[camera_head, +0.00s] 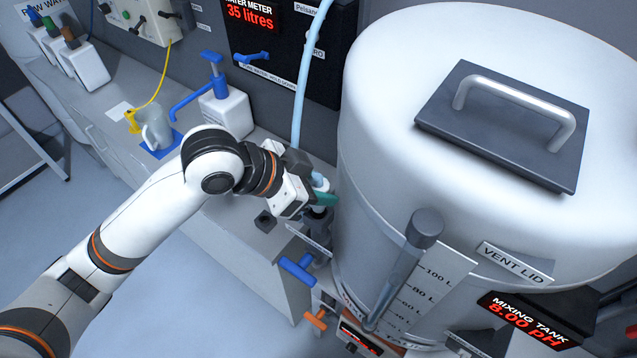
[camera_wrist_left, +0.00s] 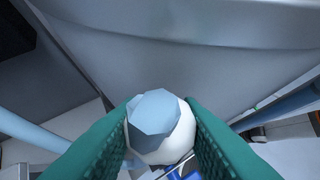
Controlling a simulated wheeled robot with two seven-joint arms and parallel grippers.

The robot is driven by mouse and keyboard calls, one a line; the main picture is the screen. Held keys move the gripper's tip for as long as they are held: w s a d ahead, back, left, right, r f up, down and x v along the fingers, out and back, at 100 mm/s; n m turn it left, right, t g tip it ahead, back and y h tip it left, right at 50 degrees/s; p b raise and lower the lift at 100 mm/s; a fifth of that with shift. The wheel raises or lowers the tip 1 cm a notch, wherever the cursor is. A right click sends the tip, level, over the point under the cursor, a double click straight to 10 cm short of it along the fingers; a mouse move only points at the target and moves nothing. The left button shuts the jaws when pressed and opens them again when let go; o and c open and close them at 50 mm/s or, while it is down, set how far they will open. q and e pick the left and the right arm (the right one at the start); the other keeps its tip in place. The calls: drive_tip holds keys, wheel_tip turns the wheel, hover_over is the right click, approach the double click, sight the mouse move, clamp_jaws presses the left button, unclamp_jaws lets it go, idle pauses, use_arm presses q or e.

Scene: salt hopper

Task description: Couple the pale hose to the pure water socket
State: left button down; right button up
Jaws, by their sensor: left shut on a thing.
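My left gripper (camera_head: 319,197) is shut on the pale hose's end, beside the left wall of the mixing tank. The pale hose (camera_head: 306,75) is light blue and runs down from the black water meter panel, passing behind my wrist. In the left wrist view, the white and pale blue hose end (camera_wrist_left: 158,125) sits between my two green fingers. Just below the fingers is a dark fitting (camera_head: 317,221), partly hidden by the gripper; whether it is the pure water socket, and whether the hose end touches it, I cannot tell. My right gripper is not in view.
The large white mixing tank (camera_head: 385,150) stands close on the right. A blue valve handle (camera_head: 298,268) and an orange one (camera_head: 316,318) stick out below the gripper. A blue-pump bottle (camera_head: 226,108) and a jug (camera_head: 154,130) stand on the counter behind my arm.

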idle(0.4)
use_arm(q)
drive_tip(key=shift+p, duration=0.3)
drive_tip(key=shift+p, duration=0.5)
idle(0.4)
drive_tip(key=shift+f+b, duration=0.8)
drive_tip(key=shift+f, duration=1.15)
idle(0.4)
drive_tip(key=c, duration=0.9)
unclamp_jaws()
drive_tip(key=shift+c, duration=0.2)
drive_tip(key=shift+o, duration=0.5)
